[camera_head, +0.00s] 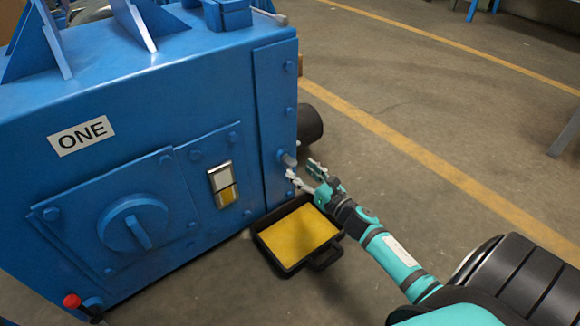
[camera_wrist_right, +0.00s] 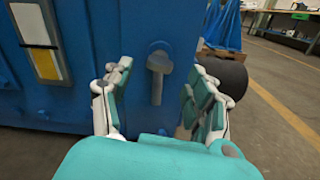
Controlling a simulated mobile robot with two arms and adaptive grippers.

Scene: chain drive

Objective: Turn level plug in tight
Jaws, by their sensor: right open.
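The level plug (camera_head: 288,160) is a small grey plug on the right-hand part of the blue chain case's front. In the right wrist view the plug (camera_wrist_right: 158,68) sticks out of the blue wall, its round head at the top. My right gripper (camera_head: 303,170) is open in front of the case, close to the plug. In the wrist view its two fingers stand apart on either side of the plug, with a gap on each side. How far the plug sits in its hole cannot be told. My left gripper is not in view.
A black tray (camera_head: 261,244) with yellow liquid stands on the floor below the plug. A sight glass (camera_head: 221,177), yellow in its lower half, is left of the plug. A dark cylinder (camera_head: 310,124) juts from the case's right side.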

